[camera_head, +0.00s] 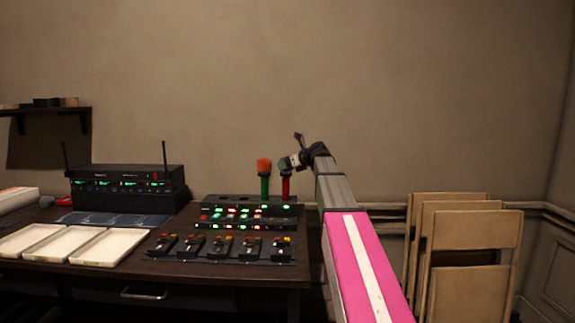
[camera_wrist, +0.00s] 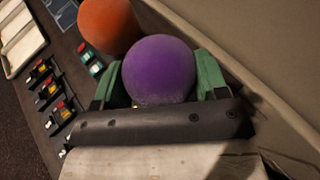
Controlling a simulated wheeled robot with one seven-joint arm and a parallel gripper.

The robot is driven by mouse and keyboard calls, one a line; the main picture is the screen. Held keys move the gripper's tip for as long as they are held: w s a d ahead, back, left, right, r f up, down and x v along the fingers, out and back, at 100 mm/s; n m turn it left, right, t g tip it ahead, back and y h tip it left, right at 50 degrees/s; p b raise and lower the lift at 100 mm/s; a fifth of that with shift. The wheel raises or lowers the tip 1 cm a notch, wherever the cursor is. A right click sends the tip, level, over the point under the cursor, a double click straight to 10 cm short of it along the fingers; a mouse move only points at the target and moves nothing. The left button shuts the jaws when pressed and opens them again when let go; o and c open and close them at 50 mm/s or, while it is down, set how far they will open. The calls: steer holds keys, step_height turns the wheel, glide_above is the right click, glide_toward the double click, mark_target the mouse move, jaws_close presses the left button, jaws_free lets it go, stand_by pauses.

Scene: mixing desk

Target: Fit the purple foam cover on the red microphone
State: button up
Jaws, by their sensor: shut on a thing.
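The purple foam cover (camera_wrist: 158,70) is a round ball held between the two green fingers of my gripper (camera_wrist: 160,78), as the wrist view shows. In the head view my gripper (camera_head: 290,162) is at the top of the red microphone (camera_head: 286,187), which stands upright at the back of the desk. I cannot make out the purple cover there. The red microphone is hidden in the wrist view, so I cannot tell whether the cover touches it or sits on it.
A green microphone (camera_head: 264,187) with an orange foam cover (camera_head: 264,165) stands close to the left; the orange cover (camera_wrist: 108,25) also shows in the wrist view. A mixing panel (camera_head: 222,248) is in front. White trays (camera_head: 70,262) lie left. Folding chairs (camera_head: 470,250) stand right.

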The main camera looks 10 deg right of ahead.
stand_by(0.3)
steer(key=o, duration=1)
steer(key=shift+o, duration=0.2)
steer(key=shift+s, duration=0.1)
steer(key=v, duration=0.7)
stand_by(0.5)
